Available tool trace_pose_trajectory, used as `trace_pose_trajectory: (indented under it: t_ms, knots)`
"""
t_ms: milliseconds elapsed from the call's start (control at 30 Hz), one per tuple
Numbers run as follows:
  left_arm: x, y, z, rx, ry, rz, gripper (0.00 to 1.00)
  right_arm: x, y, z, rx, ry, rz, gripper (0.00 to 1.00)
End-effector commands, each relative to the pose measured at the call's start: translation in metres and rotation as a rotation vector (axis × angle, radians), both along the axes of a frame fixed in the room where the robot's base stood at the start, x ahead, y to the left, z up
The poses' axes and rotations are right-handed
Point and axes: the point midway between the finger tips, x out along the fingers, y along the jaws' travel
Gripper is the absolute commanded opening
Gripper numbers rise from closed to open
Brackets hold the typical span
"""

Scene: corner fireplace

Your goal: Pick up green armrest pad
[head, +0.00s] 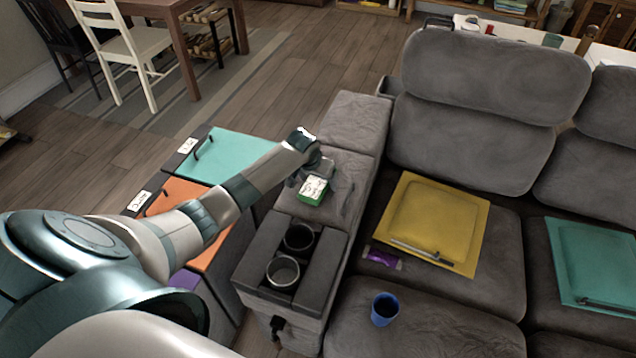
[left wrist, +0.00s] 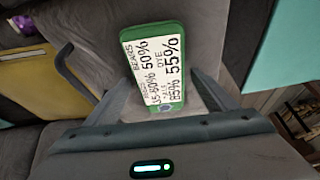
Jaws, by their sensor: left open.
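The green armrest pad (head: 313,189) is a small green block with a white printed label on top. It lies on the grey sofa armrest, behind the cup holders. My left gripper (head: 320,184) is at the pad, with its arm reaching in from the left. In the left wrist view the pad (left wrist: 158,70) lies ahead between the two spread fingers of my left gripper (left wrist: 150,75), with gaps on both sides. The fingers are open and hold nothing. The height of the fingers over the armrest is hard to tell. My right gripper is not in view.
A console with two cup holders (head: 283,271) stands in front of the pad. A yellow panel (head: 437,215), a purple packet (head: 383,258) and a blue cup (head: 385,309) are on the seats. A cabinet with teal (head: 235,160) and orange (head: 180,196) panels stands left of the armrest.

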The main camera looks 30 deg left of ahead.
Motion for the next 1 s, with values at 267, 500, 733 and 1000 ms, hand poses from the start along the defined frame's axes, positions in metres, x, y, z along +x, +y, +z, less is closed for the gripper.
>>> trace_pose_trajectory:
  t_ms: [267,500,733,1000]
  knots:
    - [0.0003,0.0003,-0.0011,0.001,0.0,0.0,0.78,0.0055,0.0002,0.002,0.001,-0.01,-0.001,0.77]
    - [0.0001,0.0004,-0.001,0.001,0.0,0.001,0.71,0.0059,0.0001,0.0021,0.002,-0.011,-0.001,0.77]
    - [0.0002,0.0004,-0.0007,0.001,0.0,0.001,0.33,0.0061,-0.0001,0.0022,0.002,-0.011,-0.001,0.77]
    - [0.0005,0.0004,0.0007,0.0,-0.001,0.001,0.33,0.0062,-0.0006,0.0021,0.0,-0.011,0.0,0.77]
